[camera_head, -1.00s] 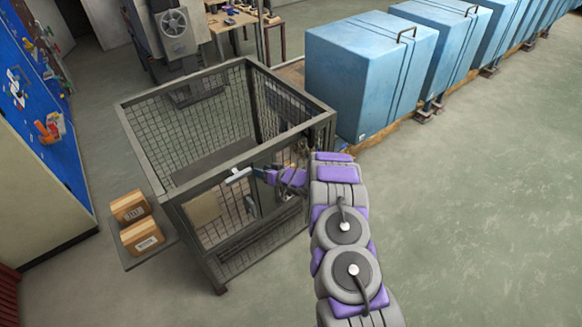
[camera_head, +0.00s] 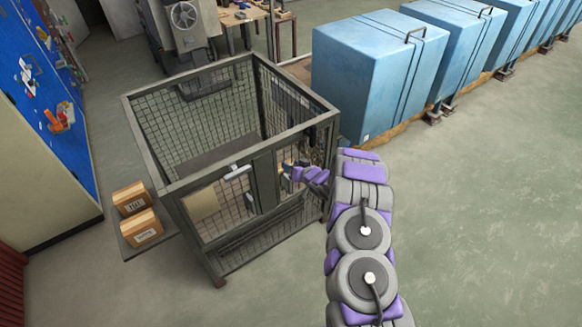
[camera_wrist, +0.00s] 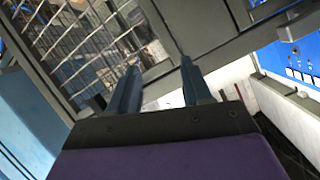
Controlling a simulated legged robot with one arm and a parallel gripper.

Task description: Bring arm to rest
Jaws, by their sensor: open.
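My gripper (camera_wrist: 158,88) shows in the wrist view with its two fingers apart and nothing between them. In the head view my purple and grey arm reaches up from the lower right, and my gripper (camera_head: 290,172) is small beside the front right of the cage (camera_head: 262,157). The fingertips are partly hard to make out there. I cannot tell whether they touch the cage.
Blue cabinets (camera_head: 368,80) stand in a row at the back right. Two cardboard boxes (camera_head: 143,228) sit on a shelf (camera_head: 130,250) left of the cage. A blue tool board (camera_head: 50,95) is on the left. A wooden table (camera_head: 245,18) is behind. The floor on the right is clear.

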